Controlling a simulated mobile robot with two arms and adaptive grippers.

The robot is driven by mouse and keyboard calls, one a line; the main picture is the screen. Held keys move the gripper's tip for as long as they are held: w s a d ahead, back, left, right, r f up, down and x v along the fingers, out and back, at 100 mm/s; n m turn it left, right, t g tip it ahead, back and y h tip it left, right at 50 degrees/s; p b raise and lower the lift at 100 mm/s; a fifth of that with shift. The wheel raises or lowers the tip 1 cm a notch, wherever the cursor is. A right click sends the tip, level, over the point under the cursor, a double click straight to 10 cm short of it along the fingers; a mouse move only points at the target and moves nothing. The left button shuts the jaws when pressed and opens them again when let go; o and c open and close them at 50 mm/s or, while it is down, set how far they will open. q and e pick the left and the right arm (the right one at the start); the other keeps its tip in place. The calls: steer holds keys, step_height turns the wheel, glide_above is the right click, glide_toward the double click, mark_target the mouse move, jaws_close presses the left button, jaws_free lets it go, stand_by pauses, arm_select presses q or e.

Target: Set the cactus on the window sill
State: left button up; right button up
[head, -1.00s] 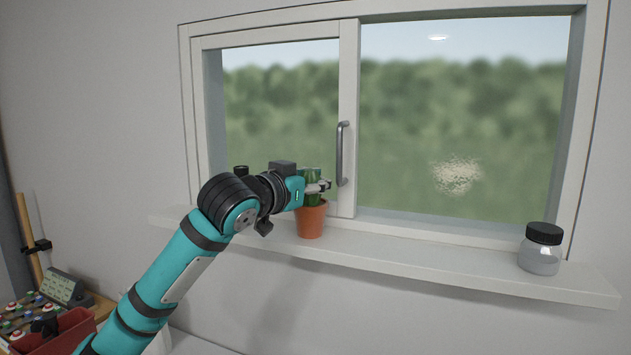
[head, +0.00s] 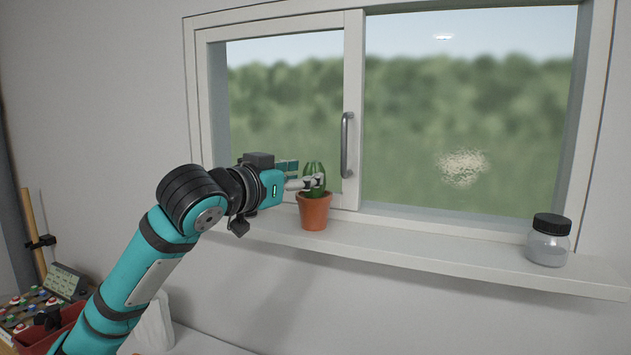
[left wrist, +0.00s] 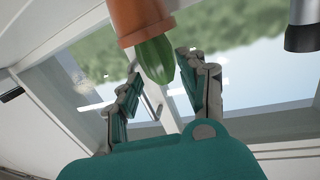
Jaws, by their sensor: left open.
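The cactus (head: 314,172) is green and stands upright in a terracotta pot (head: 314,212) on the white window sill (head: 430,250), left of its middle. My left gripper (head: 312,183) comes in from the left at the height of the cactus. In the left wrist view, the two fingers (left wrist: 158,80) are spread apart, with the cactus (left wrist: 156,62) near their tips and a gap on each side. The pot (left wrist: 137,18) shows at the top there, cut by the frame edge. My right gripper is not in view.
A jar with a black lid (head: 549,240) stands at the sill's right end. The window handle (head: 346,145) is just right of the cactus. The sill between pot and jar is clear. A red bin (head: 50,328) and a panel with buttons are at the lower left.

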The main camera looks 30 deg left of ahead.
arm_select(q)
steer(key=s, duration=0.3)
steer(key=s+b, duration=0.1)
steer(key=s, duration=0.1)
steer(key=shift+s+a+r, duration=0.2)
steer(key=shift+s+a, duration=0.15)
steer(key=shift+a, duration=0.05)
